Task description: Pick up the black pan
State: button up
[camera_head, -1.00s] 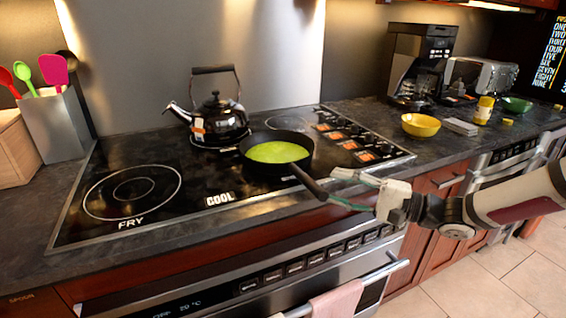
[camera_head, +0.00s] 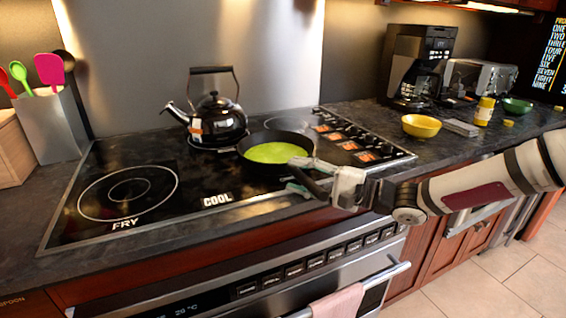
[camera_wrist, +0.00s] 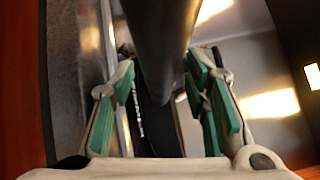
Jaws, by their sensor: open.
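The black pan (camera_head: 290,137) sits on the cooktop beside the kettle, with a flat green filling (camera_head: 268,153) in it. Its dark handle points to the front right, toward my gripper (camera_head: 298,177). My gripper is open, with its fingers around the handle area. In the wrist view the handle (camera_wrist: 161,45) comes down from the top between the two green-padded fingers of my gripper (camera_wrist: 163,88), with gaps on both sides. In the head view part of the handle is hidden behind the fingers.
A black kettle (camera_head: 218,121) stands on the cooktop (camera_head: 160,215) just left of the pan. A yellow bowl (camera_head: 421,126), a coffee maker (camera_head: 416,68) and a toaster (camera_head: 482,77) are on the right counter. A pink towel (camera_head: 337,301) hangs on the oven handle. The front-left cooktop is clear.

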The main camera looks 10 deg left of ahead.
jog(key=shift+c, duration=0.4)
grip_shut()
jog(key=shift+r, duration=0.1)
